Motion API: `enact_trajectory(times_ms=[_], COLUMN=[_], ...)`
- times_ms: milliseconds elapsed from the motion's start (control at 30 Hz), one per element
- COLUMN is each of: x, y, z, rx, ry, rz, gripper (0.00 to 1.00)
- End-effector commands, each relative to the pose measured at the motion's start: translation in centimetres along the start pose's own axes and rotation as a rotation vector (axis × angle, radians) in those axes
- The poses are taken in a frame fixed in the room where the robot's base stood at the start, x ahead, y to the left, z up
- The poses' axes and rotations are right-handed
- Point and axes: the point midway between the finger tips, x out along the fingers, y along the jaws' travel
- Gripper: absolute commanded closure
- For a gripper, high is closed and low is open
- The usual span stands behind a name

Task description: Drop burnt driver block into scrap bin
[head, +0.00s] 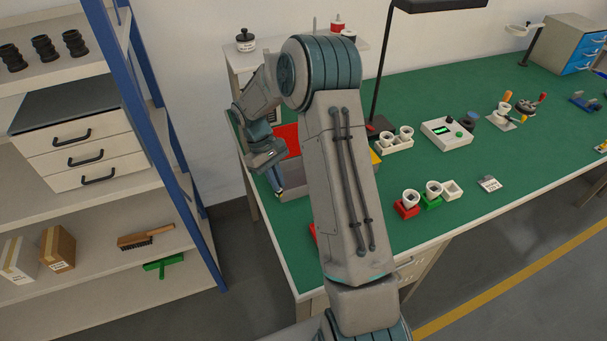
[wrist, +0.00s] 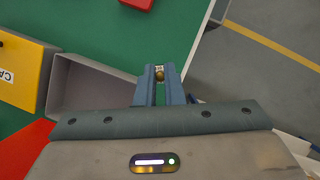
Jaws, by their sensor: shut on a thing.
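My gripper (wrist: 160,82) is shut on a small pale block with a brown, scorched-looking spot, the driver block (wrist: 159,73), at its fingertips. In the head view my gripper (head: 276,181) points down near the left end of the green bench, and the block cannot be made out there. A grey open-topped bin (wrist: 60,79) lies just left of the fingers in the wrist view; its visible inside looks empty. A red bin (wrist: 22,150) and a yellow bin (wrist: 22,68) with a partly cut-off label stand beside it. No scrap label is readable.
The green bench (head: 330,270) has a red holder (head: 406,208), a green holder (head: 431,201) and a tester box (head: 447,133) to the right of my arm. A blue-posted shelf (head: 165,130) stands left of the bench, with a floor gap between. My arm hides part of the bench.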

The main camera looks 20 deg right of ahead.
Motion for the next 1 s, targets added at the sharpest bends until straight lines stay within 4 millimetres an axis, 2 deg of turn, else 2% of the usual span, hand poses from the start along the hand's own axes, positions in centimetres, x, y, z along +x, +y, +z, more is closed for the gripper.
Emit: enact_trajectory(times_ms=[33,200,533,800,1000], x=[0.0,-0.2,-1.7,-3.0,-3.4], y=[1.3,5.1,10.5,13.3,14.0], z=[-0.3,-1.1,-3.2,-4.4,-4.8], rx=[-0.093,-0.444,-1.137,-1.558,-1.691], ry=[-0.001,-0.002,-0.001,0.001,0.001], rz=[0.042,0.189,0.476,0.65,0.703], gripper=[1.0,1.0,1.0,1.0,1.0])
